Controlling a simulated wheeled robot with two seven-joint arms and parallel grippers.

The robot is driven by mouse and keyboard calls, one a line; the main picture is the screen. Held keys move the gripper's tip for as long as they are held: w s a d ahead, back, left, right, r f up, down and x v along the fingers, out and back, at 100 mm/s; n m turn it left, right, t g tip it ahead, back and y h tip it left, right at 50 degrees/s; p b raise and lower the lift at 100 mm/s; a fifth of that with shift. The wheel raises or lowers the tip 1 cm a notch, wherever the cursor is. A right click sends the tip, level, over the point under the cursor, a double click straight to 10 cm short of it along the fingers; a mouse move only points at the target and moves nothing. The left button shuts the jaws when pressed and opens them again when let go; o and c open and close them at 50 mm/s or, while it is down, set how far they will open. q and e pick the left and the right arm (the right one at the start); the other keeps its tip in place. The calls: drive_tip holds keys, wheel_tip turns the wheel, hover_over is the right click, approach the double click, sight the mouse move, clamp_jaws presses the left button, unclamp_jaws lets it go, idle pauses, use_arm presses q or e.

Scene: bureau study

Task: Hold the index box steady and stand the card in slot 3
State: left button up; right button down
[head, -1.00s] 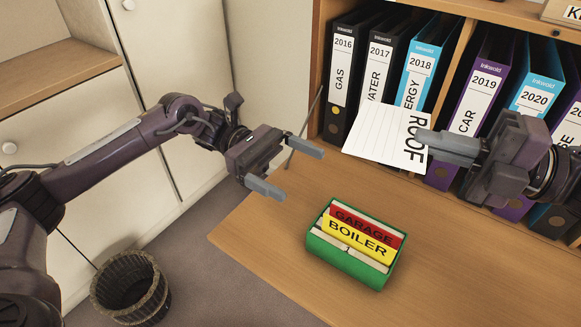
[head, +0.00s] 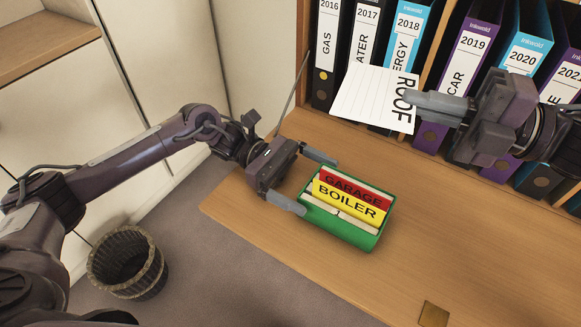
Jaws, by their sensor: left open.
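The green index box (head: 338,228) stands on the wooden desk. In it are a red GARAGE card (head: 357,189), a yellow BOILER card (head: 349,203) and pale cards in front and behind. Slot numbers are not visible.
Several binders (head: 409,50) stand in the shelf behind the desk. The desk (head: 440,230) is clear right of the box, with a small brass plate (head: 433,314) at the front. A wicker basket (head: 127,262) stands on the floor at left.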

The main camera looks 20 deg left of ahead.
use_arm(q)
drive_tip(key=shift+s+d, duration=0.2)
drive_tip(key=shift+d, duration=0.5)
drive_tip(key=shift+c, duration=0.4)
drive_tip(key=c, duration=1.1)
